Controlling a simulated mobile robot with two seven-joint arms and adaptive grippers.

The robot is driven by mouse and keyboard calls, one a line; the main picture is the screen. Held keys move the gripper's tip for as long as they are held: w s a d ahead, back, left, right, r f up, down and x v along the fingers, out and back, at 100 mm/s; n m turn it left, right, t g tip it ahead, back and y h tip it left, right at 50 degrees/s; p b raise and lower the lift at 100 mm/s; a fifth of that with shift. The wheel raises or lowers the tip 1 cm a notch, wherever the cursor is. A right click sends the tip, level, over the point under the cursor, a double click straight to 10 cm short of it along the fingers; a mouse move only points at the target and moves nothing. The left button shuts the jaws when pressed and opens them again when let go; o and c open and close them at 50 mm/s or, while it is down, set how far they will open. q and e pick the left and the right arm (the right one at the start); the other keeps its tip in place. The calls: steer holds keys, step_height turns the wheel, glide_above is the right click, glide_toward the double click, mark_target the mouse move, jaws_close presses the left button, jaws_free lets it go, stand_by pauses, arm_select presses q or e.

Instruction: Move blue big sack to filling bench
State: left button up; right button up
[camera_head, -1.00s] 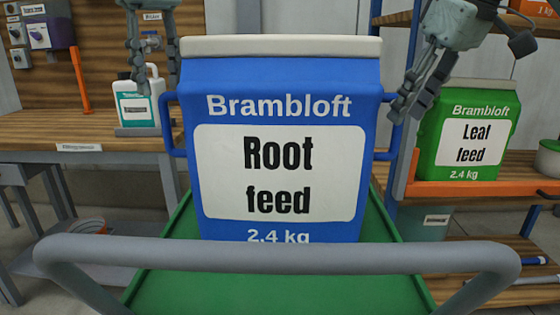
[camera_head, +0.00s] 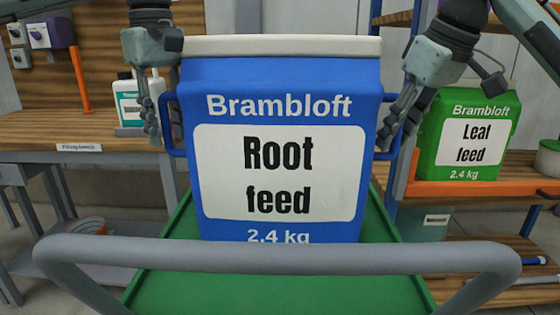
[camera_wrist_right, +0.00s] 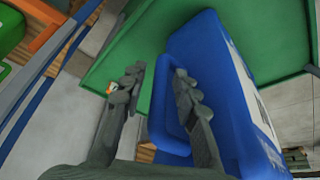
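The blue big sack (camera_head: 278,85), labelled Root feed, stands upright on the green bed of a cart (camera_head: 280,290). It has a blue loop handle on each side. My left gripper (camera_head: 161,118) is at the left handle, fingers pointing down and apart on either side of its bar. My right gripper (camera_head: 397,122) is at the right handle. In the right wrist view, its two fingers (camera_wrist_right: 158,85) are apart, with the handle bar (camera_wrist_right: 157,105) between them. The filling bench (camera_head: 80,128), a wooden top with a name label, is at the left.
A white bottle (camera_head: 128,105) stands on the bench near my left gripper. A green Leaf feed sack (camera_head: 468,135) sits on an orange-edged shelf (camera_head: 490,188) at the right. The cart's grey handle bar (camera_head: 280,256) crosses in front.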

arm_select(q)
jaws_close()
arm_select(e)
jaws_close()
